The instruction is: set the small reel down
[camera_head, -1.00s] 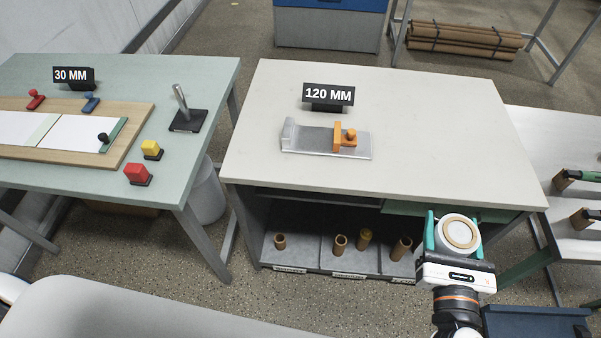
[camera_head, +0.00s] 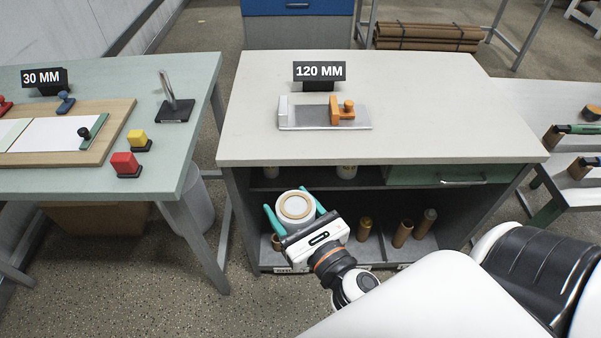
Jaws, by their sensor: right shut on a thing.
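The small reel (camera_head: 296,206) is a white roll with a tan core ring, seen nearly end-on. My right gripper (camera_head: 294,212), with teal fingers, is shut on it. It holds the reel in front of the open shelf of the white-topped table, below the tabletop edge. Whether the reel touches the shelf cannot be told. My left gripper is not in view.
The white table (camera_head: 420,130) carries a 120 MM sign (camera_head: 319,73) and a metal fixture with an orange block (camera_head: 347,112). Several brown tubes (camera_head: 402,233) stand in the lower shelf. A green table (camera_head: 185,80) with stamps stands at left. The white tabletop's front is clear.

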